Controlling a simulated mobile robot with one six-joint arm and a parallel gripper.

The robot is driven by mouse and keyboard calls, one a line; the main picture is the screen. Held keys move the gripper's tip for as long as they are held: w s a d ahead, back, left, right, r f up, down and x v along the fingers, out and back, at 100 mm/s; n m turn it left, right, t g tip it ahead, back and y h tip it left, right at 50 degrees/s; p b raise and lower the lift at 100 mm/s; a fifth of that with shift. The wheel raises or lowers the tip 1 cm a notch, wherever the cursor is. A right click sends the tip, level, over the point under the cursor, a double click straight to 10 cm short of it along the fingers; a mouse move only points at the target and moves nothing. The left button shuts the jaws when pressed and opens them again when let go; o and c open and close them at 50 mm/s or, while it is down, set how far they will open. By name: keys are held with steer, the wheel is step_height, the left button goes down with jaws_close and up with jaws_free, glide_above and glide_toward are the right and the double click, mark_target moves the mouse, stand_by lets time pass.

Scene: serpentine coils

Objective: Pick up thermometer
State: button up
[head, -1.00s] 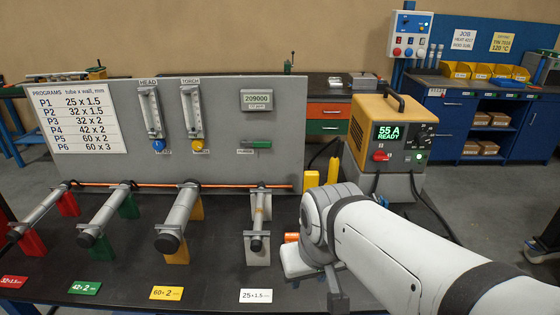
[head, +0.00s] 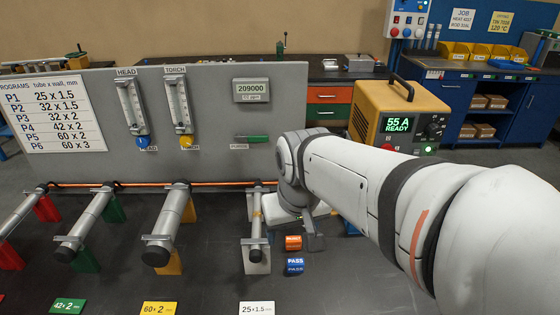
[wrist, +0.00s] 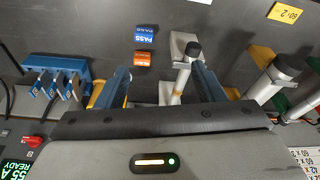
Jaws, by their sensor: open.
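I cannot clearly make out a thermometer in any view. In the wrist view, a yellow object (wrist: 97,93) stands partly behind my left finger; I cannot tell if it is the thermometer. My gripper (wrist: 160,68) is open, with its two blue-grey fingers apart. A grey tube on its stand (wrist: 182,80) shows between the fingers, and I see nothing held. In the head view my gripper (head: 312,238) is mostly hidden by my wrist, low over the bench, right of the 25 x 1.5 tube (head: 256,225).
Orange (head: 293,242) and blue PASS (head: 295,266) blocks lie on the bench. A blue rack with several slots (wrist: 57,82) stands left in the wrist view. A yellow power unit (head: 390,120) stands behind my arm. The grey panel (head: 225,150) closes off the back.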

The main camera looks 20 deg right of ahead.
steer(key=shift+o, duration=0.4)
steer(key=w+d+m+g, duration=0.1)
steer(key=w+d, duration=0.4)
steer(key=w, duration=0.7)
steer(key=shift+w+d+r+b, duration=0.15)
steer(key=shift+d+r+b, duration=0.25)
steer(key=shift+r, duration=0.05)
steer(key=shift+m+g, duration=0.8)
steer(key=w+d+f, duration=0.1)
steer(key=w+d, duration=0.1)
steer(key=w, duration=0.1)
steer(key=w+d+f, duration=0.1)
steer(key=w+d, duration=0.2)
steer(key=w+d+f, duration=0.1)
steer(key=w+d, duration=0.2)
steer(key=shift+w+f+b, duration=0.2)
steer(key=shift+w+b, duration=0.1)
steer(key=shift+w, duration=0.05)
steer(key=shift+w+d+f, duration=0.35)
steer(key=shift+d, duration=0.05)
step_height(320, 180, down, 8)
steer(key=shift+d+r+p, duration=0.15)
steer(key=shift+r+p, duration=0.05)
steer(key=shift+p, duration=0.45)
steer(key=shift+c, duration=0.4)
steer(key=c, duration=1)
